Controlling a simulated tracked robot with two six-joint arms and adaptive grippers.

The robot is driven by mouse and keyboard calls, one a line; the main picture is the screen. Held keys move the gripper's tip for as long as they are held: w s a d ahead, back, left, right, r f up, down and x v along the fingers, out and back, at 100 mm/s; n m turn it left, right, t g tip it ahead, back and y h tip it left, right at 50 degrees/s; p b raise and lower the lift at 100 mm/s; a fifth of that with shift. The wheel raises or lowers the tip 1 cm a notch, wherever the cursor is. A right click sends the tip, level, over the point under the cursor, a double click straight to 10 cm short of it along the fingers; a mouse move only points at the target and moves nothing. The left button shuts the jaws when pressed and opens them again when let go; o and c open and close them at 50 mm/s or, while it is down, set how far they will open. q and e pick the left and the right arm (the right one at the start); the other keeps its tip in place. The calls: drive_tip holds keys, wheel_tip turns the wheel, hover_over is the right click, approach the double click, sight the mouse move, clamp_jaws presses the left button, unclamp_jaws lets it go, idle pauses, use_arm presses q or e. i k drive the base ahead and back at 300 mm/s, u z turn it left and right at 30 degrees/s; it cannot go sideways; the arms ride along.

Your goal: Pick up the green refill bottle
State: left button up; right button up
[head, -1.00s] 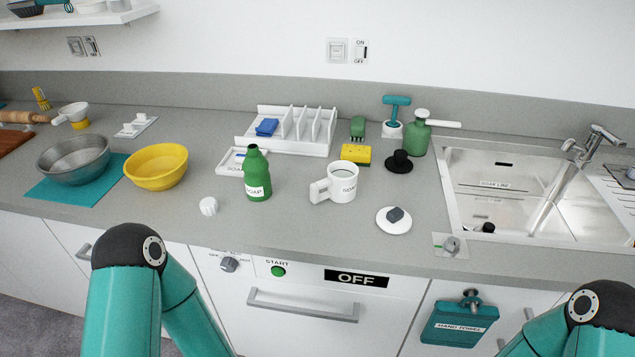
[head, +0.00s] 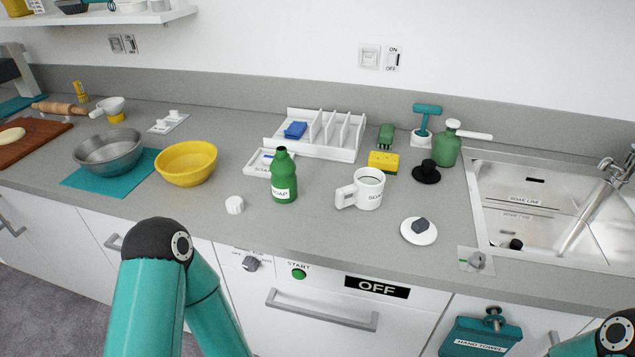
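The green refill bottle (head: 284,172) stands upright and uncapped on the grey counter, with a white label reading SOAP. A white ridged cap (head: 235,205) lies on the counter to its left, nearer the front edge. Parts of both my teal arms show at the bottom of the head view, the left one below and left of the bottle, the right one at the lower right corner. Neither gripper is in view.
A white SOAP mug (head: 364,189) stands right of the bottle, and a white tray (head: 257,163) lies just behind it. A yellow bowl (head: 187,164) is to the left. Counter in front of the bottle is clear.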

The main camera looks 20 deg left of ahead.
sight(283, 169)
drive_tip(key=u, duration=1)
drive_tip(key=i, duration=0.15)
drive_tip(key=z, duration=2.75)
drive_tip(key=k, duration=2.05)
drive_tip(key=u, duration=0.75)
drive_tip(key=i, duration=1)
drive_tip(key=z, duration=0.05)
